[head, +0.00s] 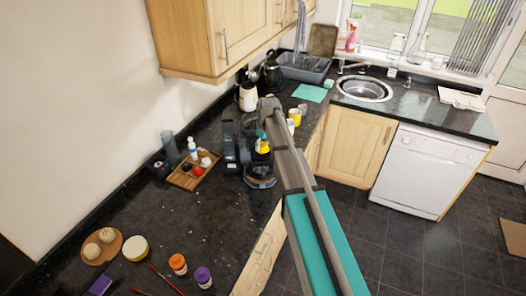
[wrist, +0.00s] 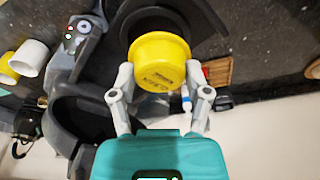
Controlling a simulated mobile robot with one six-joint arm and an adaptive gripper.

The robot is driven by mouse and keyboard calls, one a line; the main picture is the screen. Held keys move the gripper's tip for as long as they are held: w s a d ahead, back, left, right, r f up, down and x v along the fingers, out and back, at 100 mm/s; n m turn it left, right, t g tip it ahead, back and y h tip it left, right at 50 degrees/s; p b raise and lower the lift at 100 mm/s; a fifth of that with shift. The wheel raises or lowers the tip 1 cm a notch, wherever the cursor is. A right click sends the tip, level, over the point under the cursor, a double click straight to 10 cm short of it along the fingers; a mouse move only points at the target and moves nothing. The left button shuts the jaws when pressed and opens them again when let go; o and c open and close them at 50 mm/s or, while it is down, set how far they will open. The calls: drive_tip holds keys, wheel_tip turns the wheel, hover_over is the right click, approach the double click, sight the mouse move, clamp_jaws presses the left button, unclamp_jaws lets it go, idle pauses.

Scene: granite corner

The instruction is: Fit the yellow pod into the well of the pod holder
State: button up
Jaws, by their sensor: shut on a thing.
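The yellow pod (wrist: 160,48) is a short round cup shape, held between the two grey fingers of my gripper (wrist: 159,76) in the wrist view. In the head view the pod (head: 262,147) shows small beside the dark coffee machine (head: 229,146), partly hidden by my arm. In the wrist view a dark rounded part (wrist: 208,40) lies behind the pod. A black ring-like body with a dark hollow (wrist: 92,118) is left of my gripper.
A wooden tray (head: 183,180) with a bottle and small balls stands left of the machine. White and yellow cups (wrist: 25,62) are near its other side. Jars (head: 178,264) and a plate (head: 103,246) lie in the foreground. The counter between is clear.

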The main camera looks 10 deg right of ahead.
sight(262, 155)
drive_tip(key=shift+w+f+b, duration=0.45)
drive_tip(key=shift+f+b, duration=0.15)
drive_tip(key=shift+f, duration=0.1)
drive_tip(key=shift+f+b, duration=1.25)
drive_tip(key=shift+s+f, duration=0.1)
drive_tip(key=o, duration=0.9)
drive_tip(key=shift+r, duration=0.2)
drive_tip(key=r+p, duration=0.4)
drive_tip(key=s+r+p, duration=0.1)
drive_tip(key=r+p, duration=0.2)
drive_tip(key=p, duration=0.1)
drive_tip(key=d+r+p, duration=0.1)
drive_tip(key=r+p, duration=0.3)
drive_tip(key=shift+s+r, duration=0.2)
drive_tip(key=shift+r, duration=0.15)
